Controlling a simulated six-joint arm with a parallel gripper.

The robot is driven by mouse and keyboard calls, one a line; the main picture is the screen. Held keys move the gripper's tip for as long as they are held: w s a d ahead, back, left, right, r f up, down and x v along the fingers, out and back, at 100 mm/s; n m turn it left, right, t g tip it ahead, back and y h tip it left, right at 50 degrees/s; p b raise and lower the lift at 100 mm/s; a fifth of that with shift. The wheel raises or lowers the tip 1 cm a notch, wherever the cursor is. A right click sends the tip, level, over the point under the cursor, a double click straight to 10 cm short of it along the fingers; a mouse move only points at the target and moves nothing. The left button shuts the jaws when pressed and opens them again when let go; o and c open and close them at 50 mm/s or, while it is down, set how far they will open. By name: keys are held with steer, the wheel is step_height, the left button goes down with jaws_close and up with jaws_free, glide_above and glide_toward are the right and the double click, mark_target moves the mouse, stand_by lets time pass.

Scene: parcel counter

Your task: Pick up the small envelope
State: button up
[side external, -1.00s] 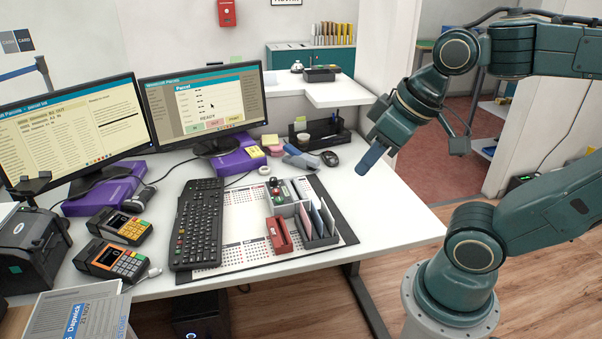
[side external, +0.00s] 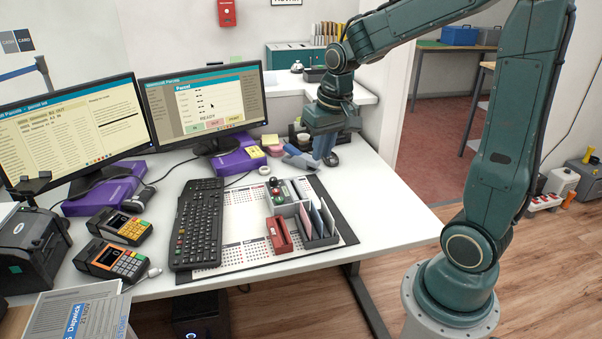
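A grey desk organiser (side external: 318,240) stands on the right part of the desk mat. Several thin upright pieces like envelopes or cards sit in its slots, among them a pinkish one (side external: 306,219) and a pale blue one (side external: 327,214). I cannot tell which is the small envelope. My gripper (side external: 324,149) points down above the back of the desk, behind the organiser and apart from it. Its fingers overlap in this view, so the gap between them does not show. I see nothing hanging from it.
A red stapler-like item (side external: 279,234) and a keyboard (side external: 198,224) lie left of the organiser. The white desk (side external: 395,215) is clear at the right.

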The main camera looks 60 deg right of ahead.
steer(key=w+d+f+m+g, duration=0.1)
steer(key=w+d+f+m, duration=0.15)
steer(key=d+f, duration=0.35)
steer(key=m+g, duration=0.1)
glide_above(327, 213)
step_height(327, 213, down, 9)
steer(key=shift+w+d+f+y, duration=0.1)
steer(key=shift+d+y, duration=0.15)
steer(key=shift+y, duration=0.15)
steer(key=shift+f, duration=0.1)
steer(key=shift+f, duration=4.15)
steer(key=shift+f, duration=2.6)
